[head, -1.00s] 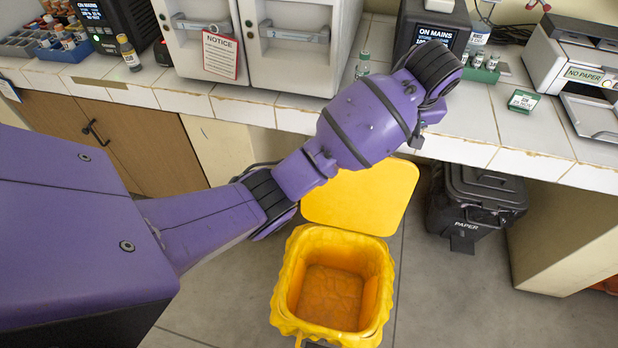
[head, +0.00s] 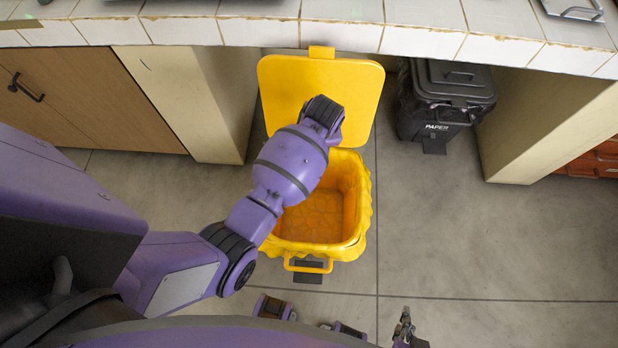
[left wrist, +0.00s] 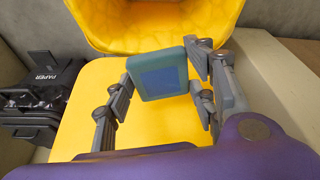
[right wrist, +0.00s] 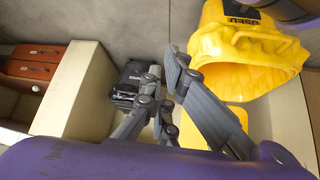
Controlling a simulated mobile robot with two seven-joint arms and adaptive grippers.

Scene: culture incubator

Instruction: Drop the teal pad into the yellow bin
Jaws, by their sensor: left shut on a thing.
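The yellow bin (head: 362,205) stands open on the floor, its inside lined and orange-looking. Its flat yellow lid (head: 350,92) is swung back toward the counter. The teal pad (left wrist: 158,76), a small square with a bluish face, is between the fingers of my left gripper (left wrist: 160,85), which is shut on it. In the left wrist view the bin (left wrist: 165,22) opens just beyond the pad, and the lid lies behind the pad. In the head view my left arm hides this gripper and the pad. My right gripper (head: 403,328) is low, right of the bin; its fingers (right wrist: 164,75) look together and empty.
A black paper bin (head: 445,95) stands under the counter to the right of the lid. The tiled counter edge (head: 420,38) runs along the top. Cabinet panels (head: 90,100) are at left and red drawers (head: 600,160) at far right. The floor to the right is clear.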

